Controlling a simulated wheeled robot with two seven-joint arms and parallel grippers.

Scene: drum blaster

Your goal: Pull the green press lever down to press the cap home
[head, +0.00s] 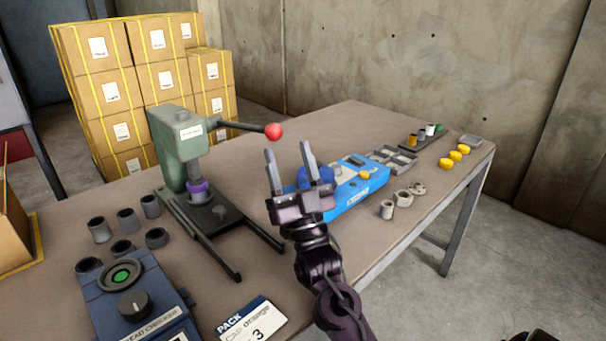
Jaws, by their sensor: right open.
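The green press (181,140) stands on the left part of the table. Its dark lever (240,126) sticks out to the right, about level, and ends in a red ball knob (273,131). A purple cap (197,187) sits under the press ram, over a grey part (203,198) on the dark press base (215,214). I cannot tell how far the cap is seated. My right gripper (289,158) is open and empty, its fingers pointing up, just below and right of the red knob in the picture and apart from it.
A blue tray (355,195) lies behind my right gripper. Several grey cups (126,219) stand left of the press. A dark blue checker box (140,300) and a pack card (252,322) lie in front. Grey rings and yellow caps (456,156) lie at right. Cartons (160,75) stand behind.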

